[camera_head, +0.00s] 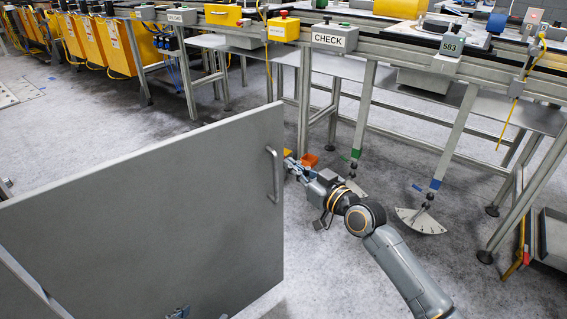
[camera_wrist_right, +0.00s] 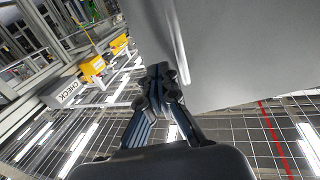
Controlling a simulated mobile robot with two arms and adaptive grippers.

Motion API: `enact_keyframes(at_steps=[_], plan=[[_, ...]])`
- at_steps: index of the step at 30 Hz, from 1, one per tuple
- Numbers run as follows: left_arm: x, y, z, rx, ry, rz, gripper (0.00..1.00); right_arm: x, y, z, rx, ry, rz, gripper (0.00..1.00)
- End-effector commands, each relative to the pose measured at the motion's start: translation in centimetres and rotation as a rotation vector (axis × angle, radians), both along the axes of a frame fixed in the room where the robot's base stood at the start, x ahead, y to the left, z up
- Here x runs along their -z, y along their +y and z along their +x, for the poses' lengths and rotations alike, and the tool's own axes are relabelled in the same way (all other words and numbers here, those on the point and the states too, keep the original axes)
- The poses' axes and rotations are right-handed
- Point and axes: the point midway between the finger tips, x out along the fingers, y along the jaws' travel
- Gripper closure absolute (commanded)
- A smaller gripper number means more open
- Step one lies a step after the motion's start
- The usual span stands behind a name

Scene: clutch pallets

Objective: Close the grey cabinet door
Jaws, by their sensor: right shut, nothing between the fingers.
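The grey cabinet door (camera_head: 150,210) stands open as a large flat panel on the left of the head view. Its vertical bar handle (camera_head: 274,175) is near the right edge. My right gripper (camera_head: 290,165) is just right of that edge, its fingertips near the handle's height. In the wrist view the right gripper's fingers (camera_wrist_right: 160,78) are together and empty, close beside the door (camera_wrist_right: 235,45) and its handle (camera_wrist_right: 178,45). I cannot tell whether they touch the door. A small blue-grey part at the bottom edge may be my left gripper (camera_head: 178,312); its fingers are not clear.
A long workbench (camera_head: 365,50) with a CHECK box (camera_head: 334,38) runs behind the door and my right arm. Its legs stand on the grey floor. Yellow bins (camera_head: 120,48) stand at the back left. Open floor (camera_head: 230,105) lies between bench and door.

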Motion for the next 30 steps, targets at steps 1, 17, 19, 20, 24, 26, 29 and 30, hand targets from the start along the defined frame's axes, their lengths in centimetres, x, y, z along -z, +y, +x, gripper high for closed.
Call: enact_keyframes(at_steps=[1, 17, 19, 20, 24, 26, 29, 30], plan=[[-0.3, -0.3, 0.7, 0.004, -0.043, -0.010, 0.32, 0.1, 0.6, 0.7, -0.001, 0.000, 0.003, 1.00], [-3.4, -1.4, 3.2, 0.017, -0.235, -0.055, 0.32, 0.0, 2.5, 3.0, 0.000, 0.001, 0.001, 1.00], [-3.4, -1.4, 3.1, 0.017, -0.234, -0.054, 0.32, 0.0, 2.5, 3.0, 0.000, 0.001, 0.001, 1.00], [-3.4, -1.4, 3.1, 0.017, -0.234, -0.054, 0.32, 0.0, 2.5, 3.0, 0.000, 0.001, 0.001, 1.00], [-3.4, -1.4, 3.2, 0.017, -0.235, -0.055, 0.32, 0.0, 2.5, 3.0, 0.000, 0.001, 0.001, 1.00], [-3.4, -1.4, 3.2, 0.017, -0.240, -0.056, 0.32, 0.1, 2.5, 3.0, 0.000, 0.001, 0.001, 1.00], [-4.1, -1.6, 3.7, 0.020, -0.282, -0.065, 0.32, 0.1, 2.5, 3.0, -0.002, 0.000, 0.000, 1.00], [-4.6, -1.7, 4.0, 0.022, -0.311, -0.071, 0.32, 0.2, 2.5, 3.1, -0.003, 0.000, 0.000, 1.00]])
